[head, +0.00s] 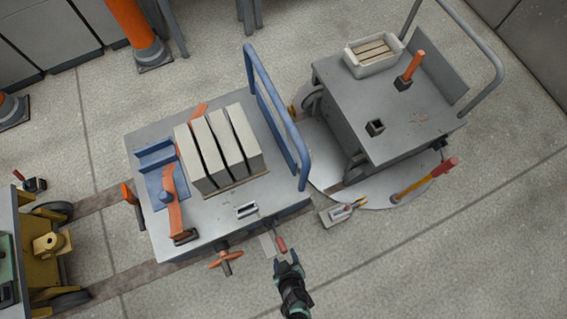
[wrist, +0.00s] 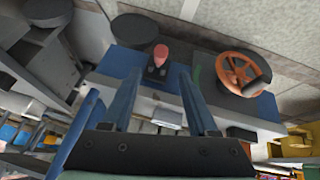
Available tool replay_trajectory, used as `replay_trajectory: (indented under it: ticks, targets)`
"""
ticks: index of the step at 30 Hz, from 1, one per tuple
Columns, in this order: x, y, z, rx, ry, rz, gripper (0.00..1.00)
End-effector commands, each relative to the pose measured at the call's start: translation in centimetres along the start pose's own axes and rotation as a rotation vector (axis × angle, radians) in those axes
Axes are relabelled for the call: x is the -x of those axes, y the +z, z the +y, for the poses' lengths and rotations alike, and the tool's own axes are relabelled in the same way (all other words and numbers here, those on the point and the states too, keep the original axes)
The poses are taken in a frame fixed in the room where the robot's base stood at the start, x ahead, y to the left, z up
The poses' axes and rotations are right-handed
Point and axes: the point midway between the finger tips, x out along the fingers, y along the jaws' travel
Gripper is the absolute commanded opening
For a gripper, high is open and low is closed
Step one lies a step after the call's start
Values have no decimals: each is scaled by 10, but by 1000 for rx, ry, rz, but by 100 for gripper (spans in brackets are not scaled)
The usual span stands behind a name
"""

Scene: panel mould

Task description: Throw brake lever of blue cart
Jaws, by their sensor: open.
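The blue cart (head: 225,213) has a grey deck, a blue push handle (head: 277,120) and blue sides. Its brake lever (head: 281,246), with a red grip, sticks out from the near side, right of an orange handwheel (head: 226,260). My gripper (head: 289,259) is just below the lever's red grip in the head view. In the wrist view my gripper (wrist: 159,75) has its two fingers apart, with nothing between them. The red lever knob (wrist: 160,52) shows beyond the fingertips, between them. The orange handwheel (wrist: 243,73) is to its right. I cannot tell whether a finger touches the lever.
Several pale panels (head: 237,141) stand on the deck beside an orange strap (head: 174,205). A grey cart (head: 390,110) stands on a round plate to the right, with a red-headed hammer (head: 425,182) near it. A yellow machine (head: 47,244) is at left. Floor at lower right is clear.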

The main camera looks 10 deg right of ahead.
Motion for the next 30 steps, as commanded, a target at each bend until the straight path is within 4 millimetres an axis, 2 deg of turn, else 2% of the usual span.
replay_trajectory:
  ticks: [1, 8, 30]
  targets:
    - [13, -2, 0, 1, -1, -1, 60]
    - [30, -1, 0, 0, 0, 0, 60]
    - [32, 0, 0, 0, 0, 0, 60]
